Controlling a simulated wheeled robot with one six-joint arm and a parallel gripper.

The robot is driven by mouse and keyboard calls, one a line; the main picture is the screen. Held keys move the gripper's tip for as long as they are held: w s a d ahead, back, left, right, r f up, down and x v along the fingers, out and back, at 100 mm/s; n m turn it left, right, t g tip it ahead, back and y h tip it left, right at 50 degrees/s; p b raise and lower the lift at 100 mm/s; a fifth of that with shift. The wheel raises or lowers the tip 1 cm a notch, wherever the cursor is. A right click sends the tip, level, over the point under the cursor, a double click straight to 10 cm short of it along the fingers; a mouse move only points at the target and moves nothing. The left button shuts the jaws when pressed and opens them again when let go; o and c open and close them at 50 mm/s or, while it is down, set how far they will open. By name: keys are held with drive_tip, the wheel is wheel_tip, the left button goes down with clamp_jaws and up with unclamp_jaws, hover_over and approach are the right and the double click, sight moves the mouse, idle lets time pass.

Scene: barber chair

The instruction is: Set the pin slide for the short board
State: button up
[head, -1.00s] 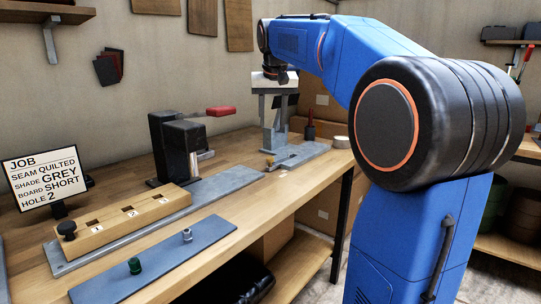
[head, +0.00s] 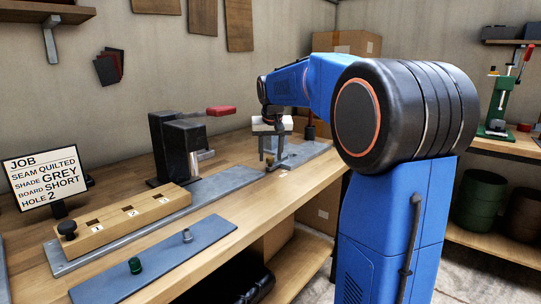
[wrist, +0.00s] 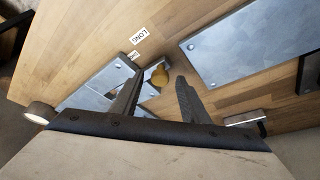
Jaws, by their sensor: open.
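The pin slide shows as a small brass knob (wrist: 159,75) at the edge of a grey metal plate (wrist: 100,80) in the wrist view. My gripper (wrist: 160,82) is open, and the knob appears between its fingertips. Contact cannot be told. A white label reading LONG (wrist: 139,36) lies beyond the knob; a smaller label (wrist: 133,54), too small to read, lies nearer the plate. In the head view my gripper (head: 269,160) is low over the far fixture, and the knob is hard to make out there. The job card (head: 43,178) reads board SHORT, shade GREY, hole 2.
A wooden block (head: 130,219) with holes numbered 1 to 3 and a black knob stands on the near bench. A blue-grey plate (head: 158,255) with green and grey knobs lies in front. A black press (head: 178,145) with a red handle stands left of my gripper.

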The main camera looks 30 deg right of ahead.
sight(278, 164)
drive_tip(key=shift+f, duration=0.15)
clamp_jaws()
drive_tip(key=shift+w+d, duration=0.25)
drive_tip(key=shift+d, duration=0.45)
drive_tip(key=shift+w+d, duration=0.3)
drive_tip(key=shift+d, duration=0.4)
drive_tip(key=shift+w+d, duration=0.25)
drive_tip(key=shift+d, duration=0.45)
unclamp_jaws()
drive_tip(key=v, duration=1.7)
drive_tip(key=shift+r, duration=0.25)
